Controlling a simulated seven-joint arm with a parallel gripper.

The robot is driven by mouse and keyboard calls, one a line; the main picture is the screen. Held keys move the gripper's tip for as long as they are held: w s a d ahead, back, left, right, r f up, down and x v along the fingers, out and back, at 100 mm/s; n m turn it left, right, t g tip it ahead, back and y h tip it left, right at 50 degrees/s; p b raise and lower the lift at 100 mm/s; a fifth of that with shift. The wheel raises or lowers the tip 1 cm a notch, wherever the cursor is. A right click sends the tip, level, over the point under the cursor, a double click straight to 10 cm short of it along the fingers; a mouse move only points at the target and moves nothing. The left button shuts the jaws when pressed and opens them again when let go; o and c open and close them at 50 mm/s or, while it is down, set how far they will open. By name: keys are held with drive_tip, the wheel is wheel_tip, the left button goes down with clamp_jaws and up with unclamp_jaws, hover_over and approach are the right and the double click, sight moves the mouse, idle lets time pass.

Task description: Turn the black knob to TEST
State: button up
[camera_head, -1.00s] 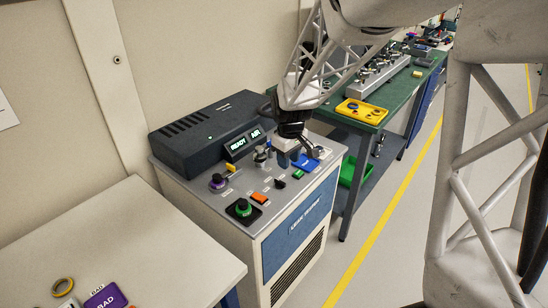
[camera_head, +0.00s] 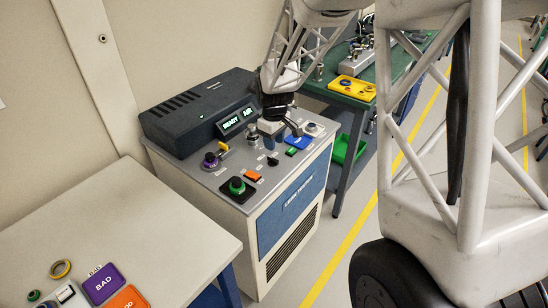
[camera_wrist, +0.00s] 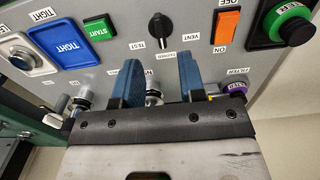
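The black knob (camera_wrist: 161,27) sits on the grey panel in the wrist view, beyond my fingertips and roughly in line with the gap between them. A TEST label (camera_wrist: 140,44) is at its lower left and a VENT label (camera_wrist: 193,38) at its lower right. Another label below it is too small to read surely.
Near the knob are an orange switch (camera_wrist: 227,27), a green START button (camera_wrist: 97,27), a blue TIGHT pad (camera_wrist: 62,43) and a green round button (camera_wrist: 291,25). A metal fitting (camera_wrist: 153,92) shows between my fingers; a purple knob (camera_wrist: 236,88) is beside the right finger.

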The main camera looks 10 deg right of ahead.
sight(274, 159)
drive_tip(key=shift+f, duration=3.6)
clamp_jaws()
